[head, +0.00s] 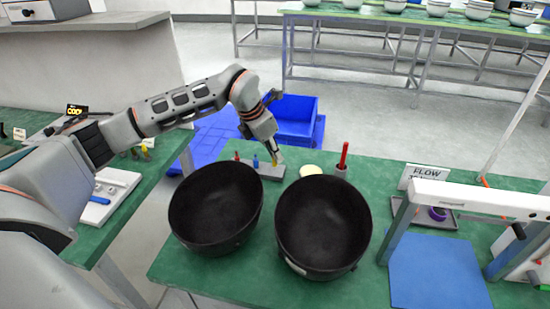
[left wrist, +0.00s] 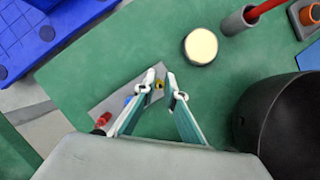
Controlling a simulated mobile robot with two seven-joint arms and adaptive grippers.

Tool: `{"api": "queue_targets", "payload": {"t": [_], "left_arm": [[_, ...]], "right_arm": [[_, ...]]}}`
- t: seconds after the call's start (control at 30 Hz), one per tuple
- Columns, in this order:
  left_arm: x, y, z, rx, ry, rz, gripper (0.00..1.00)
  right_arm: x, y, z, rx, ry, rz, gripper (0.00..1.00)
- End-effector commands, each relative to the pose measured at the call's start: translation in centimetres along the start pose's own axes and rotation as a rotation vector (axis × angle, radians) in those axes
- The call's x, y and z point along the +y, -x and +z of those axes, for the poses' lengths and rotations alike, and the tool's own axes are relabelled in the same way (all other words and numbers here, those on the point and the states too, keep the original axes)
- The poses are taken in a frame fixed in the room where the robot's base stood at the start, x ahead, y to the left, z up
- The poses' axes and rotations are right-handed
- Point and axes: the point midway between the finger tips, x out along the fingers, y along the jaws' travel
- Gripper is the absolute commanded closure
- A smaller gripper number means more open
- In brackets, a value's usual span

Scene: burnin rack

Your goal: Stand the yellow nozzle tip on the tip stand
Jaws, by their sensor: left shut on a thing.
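The tip stand (head: 268,172) is a grey plate on the green table behind the two black bowls; it also shows in the left wrist view (left wrist: 106,101). A red tip (head: 237,156) and a blue tip (head: 255,162) stand on it. My left gripper (head: 273,161) points down over the right part of the stand. It is shut on the yellow nozzle tip (left wrist: 159,84), a small yellow patch between the fingertips (left wrist: 161,81). The tip's lower end is hidden, so I cannot tell whether it touches the stand. My right gripper is not in view.
Two large black bowls (head: 216,207) (head: 323,228) fill the near table. A cream round lid (head: 311,169) and a grey holder with a red stick (head: 343,157) stand right of the stand. A white frame (head: 470,197) and blue mat (head: 435,271) are further right.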

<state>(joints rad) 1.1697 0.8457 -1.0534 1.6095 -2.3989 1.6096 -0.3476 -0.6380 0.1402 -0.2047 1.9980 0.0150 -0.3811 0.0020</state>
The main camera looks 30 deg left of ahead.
Motion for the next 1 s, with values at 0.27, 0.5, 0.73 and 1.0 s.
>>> {"api": "queue_targets", "payload": {"t": [0.27,0.5,0.73,1.0], "left_arm": [[0.01,-1.43,-0.54,-0.002,0.0,0.001,0.98],[0.01,-1.8,-0.73,0.0,0.0,0.0,0.98],[0.02,-1.75,-0.71,-0.001,0.0,0.001,0.73],[0.04,-1.29,-0.5,-0.002,0.0,0.001,0.73]], "right_arm": [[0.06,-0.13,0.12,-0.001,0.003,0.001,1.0],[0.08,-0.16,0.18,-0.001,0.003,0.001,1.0],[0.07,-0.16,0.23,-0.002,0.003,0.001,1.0],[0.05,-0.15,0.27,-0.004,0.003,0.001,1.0]]}}
